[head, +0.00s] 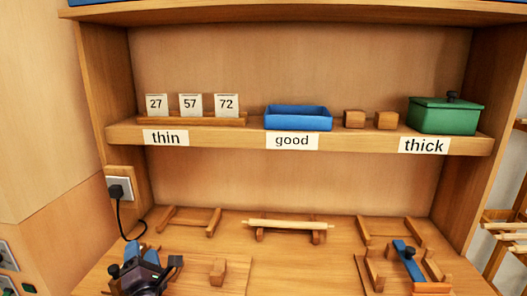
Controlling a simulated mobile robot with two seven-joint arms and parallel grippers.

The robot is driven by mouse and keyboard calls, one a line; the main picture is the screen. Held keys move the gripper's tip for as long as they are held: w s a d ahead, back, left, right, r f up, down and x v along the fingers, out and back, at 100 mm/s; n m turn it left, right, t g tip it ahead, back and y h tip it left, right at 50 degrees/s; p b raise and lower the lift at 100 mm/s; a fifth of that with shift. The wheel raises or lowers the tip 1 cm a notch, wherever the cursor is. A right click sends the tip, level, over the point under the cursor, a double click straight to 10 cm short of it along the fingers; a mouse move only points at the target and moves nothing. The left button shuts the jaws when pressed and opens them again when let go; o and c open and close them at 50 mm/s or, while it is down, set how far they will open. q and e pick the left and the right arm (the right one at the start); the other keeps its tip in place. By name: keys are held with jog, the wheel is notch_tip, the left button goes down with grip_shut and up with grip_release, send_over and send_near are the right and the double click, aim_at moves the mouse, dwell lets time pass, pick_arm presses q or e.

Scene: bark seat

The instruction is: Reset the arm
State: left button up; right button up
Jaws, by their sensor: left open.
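My left gripper (144,267) is at the bottom left of the head view, low over the workbench. It is open, with its dark fingers apart. A blue part (150,256) shows by the fingers; I cannot tell whether they touch it. The gripper partly hides what lies beneath it. My right gripper is not in view.
The shelf (350,143) holds number cards (190,105), a blue tray (298,124), two wooden blocks (354,119) and a green lidded box (443,118). Below, a wooden rod (288,224) lies on supports. A blue lever (408,262) is at right. A black cord (120,215) hangs left.

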pick_arm(q)
jog(key=s+d+f+m+g+h, duration=0.1)
jog(key=s+d+f+m+h, duration=0.3)
jog(key=m, duration=0.9)
jog(key=s+d+f+m+g+h, duration=0.1)
jog(key=s+f+m+h, duration=0.55)
jog(key=m, duration=0.65)
jog(key=s+a+f+m+g, duration=0.1)
jog(key=s+f+m+g, duration=0.1)
jog(key=s+f, duration=0.4)
jog(key=s+a+f+m+g+y, duration=0.1)
jog(key=s+f, duration=0.6)
jog(key=s, duration=0.7)
jog(key=m+g, duration=0.1)
jog(key=g, duration=0.1)
jog(key=shift+s+a+m+g, duration=0.25)
jog(key=shift+a+m+g, duration=0.05)
jog(key=shift+g, duration=0.1)
